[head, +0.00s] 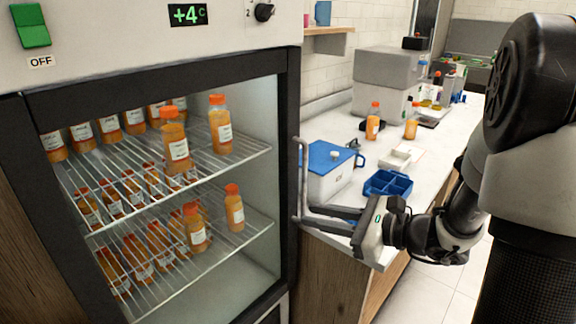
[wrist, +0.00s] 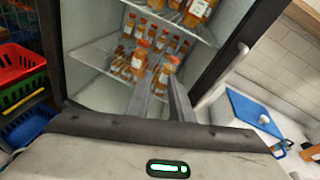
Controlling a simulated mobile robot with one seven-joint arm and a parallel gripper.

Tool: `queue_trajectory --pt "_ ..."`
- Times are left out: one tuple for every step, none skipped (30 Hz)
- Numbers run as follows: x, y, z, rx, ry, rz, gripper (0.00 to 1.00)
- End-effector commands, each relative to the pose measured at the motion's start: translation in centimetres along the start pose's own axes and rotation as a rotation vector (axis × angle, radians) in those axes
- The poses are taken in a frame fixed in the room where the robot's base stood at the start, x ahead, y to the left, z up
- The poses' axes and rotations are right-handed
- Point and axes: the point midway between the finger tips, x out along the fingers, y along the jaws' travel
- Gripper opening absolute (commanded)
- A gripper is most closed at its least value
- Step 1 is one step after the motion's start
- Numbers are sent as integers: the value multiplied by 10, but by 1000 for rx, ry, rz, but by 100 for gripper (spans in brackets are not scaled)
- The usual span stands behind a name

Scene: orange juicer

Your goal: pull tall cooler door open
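The tall cooler door (head: 288,130) has a black frame around a large glass pane and looks closed. Its light grey vertical handle (head: 303,170) is on the right side of the frame. My gripper (head: 305,214) comes from the right, with its two dark fingers reaching the handle's lower part in the head view. In the wrist view, my gripper (wrist: 161,78) is open, with a narrow empty gap between its fingers. The handle (wrist: 222,80) appears right of both fingers there, not between them. Contact with the handle cannot be told.
Orange bottles (head: 176,145) stand on wire shelves behind the glass. Right of the cooler, a white counter (head: 325,225) holds a blue-lidded box (head: 330,160), a blue divided tray (head: 388,184) and bottles. Red and blue baskets (wrist: 18,68) show at left in the wrist view.

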Motion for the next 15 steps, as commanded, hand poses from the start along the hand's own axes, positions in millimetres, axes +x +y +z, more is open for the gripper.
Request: queue_trajectory --pt "-4 -23 -24 98 -46 -101 20" --pt "-8 -36 -30 144 -73 -154 20" --pt "-14 -51 -38 192 -103 -216 20" --pt "-19 -61 -43 222 -123 -256 20" --pt "-23 -68 -48 245 -138 -289 20" --pt "-27 -76 -52 267 -155 -323 20" --pt "-30 -81 -54 279 -164 -343 20" --pt "-31 -84 -56 288 -170 -356 20" --pt "-31 -88 -56 294 -175 -367 20" --pt "-30 -89 -56 296 -178 -371 20" --pt "-28 -90 -56 296 -179 -371 20" --pt "-24 -92 -54 295 -179 -370 20" --pt "-20 -93 -54 295 -179 -369 20" --pt "-16 -94 -53 294 -179 -368 20" --pt "-9 -97 -53 294 -178 -368 20"
